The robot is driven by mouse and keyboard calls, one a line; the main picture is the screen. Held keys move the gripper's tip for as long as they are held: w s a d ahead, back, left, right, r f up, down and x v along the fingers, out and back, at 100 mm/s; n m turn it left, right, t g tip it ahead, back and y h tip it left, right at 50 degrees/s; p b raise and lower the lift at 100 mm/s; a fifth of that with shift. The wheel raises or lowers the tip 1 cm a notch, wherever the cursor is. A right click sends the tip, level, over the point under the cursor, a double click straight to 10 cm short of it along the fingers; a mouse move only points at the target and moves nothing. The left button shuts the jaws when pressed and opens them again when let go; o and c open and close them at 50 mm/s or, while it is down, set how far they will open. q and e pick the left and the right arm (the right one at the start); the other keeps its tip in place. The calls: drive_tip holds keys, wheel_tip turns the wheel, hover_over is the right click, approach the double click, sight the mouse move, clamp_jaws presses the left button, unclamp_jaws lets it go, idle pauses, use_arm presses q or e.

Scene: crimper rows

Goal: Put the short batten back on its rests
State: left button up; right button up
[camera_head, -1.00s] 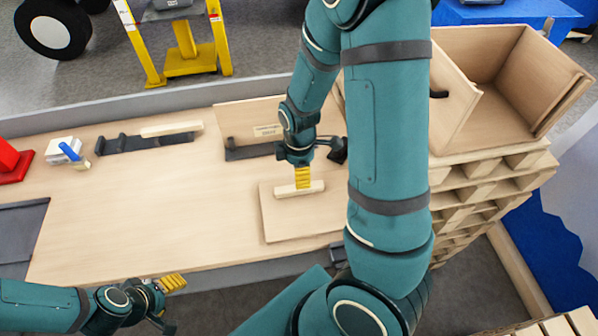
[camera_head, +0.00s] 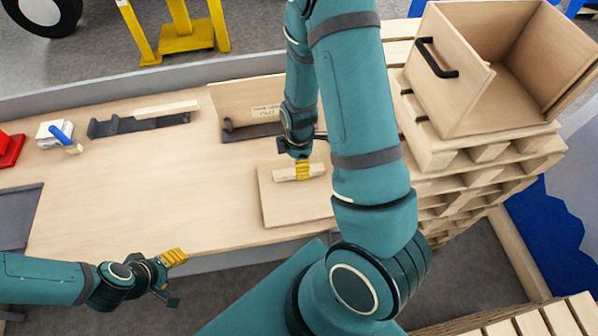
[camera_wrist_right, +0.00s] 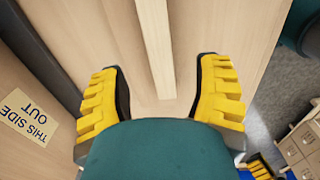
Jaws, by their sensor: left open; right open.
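The short batten (camera_head: 284,174) is a pale wooden strip lying on a flat wooden board (camera_head: 290,208) on the bench. My right gripper (camera_head: 302,170) is over its middle with fingers pointing down. In the right wrist view the batten (camera_wrist_right: 155,45) runs between the two yellow fingers, with a gap on each side. The gripper is open. A dark rest bar (camera_head: 250,132) with an upright peg at its left end lies behind the board, no batten visible on it; its right part is hidden by my arm. My left gripper (camera_head: 175,278) is open and empty off the bench's front edge.
Another dark rest (camera_head: 110,127) carries a longer batten (camera_head: 166,109). A labelled panel (camera_head: 235,97) stands behind the bar. An open wooden box (camera_head: 450,100) sits on pallets at right. Mid-bench is clear.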

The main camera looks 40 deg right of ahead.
wheel_tip(320, 180, down, 5)
drive_tip(key=shift+r, duration=0.1)
idle(0.3)
clamp_jaws()
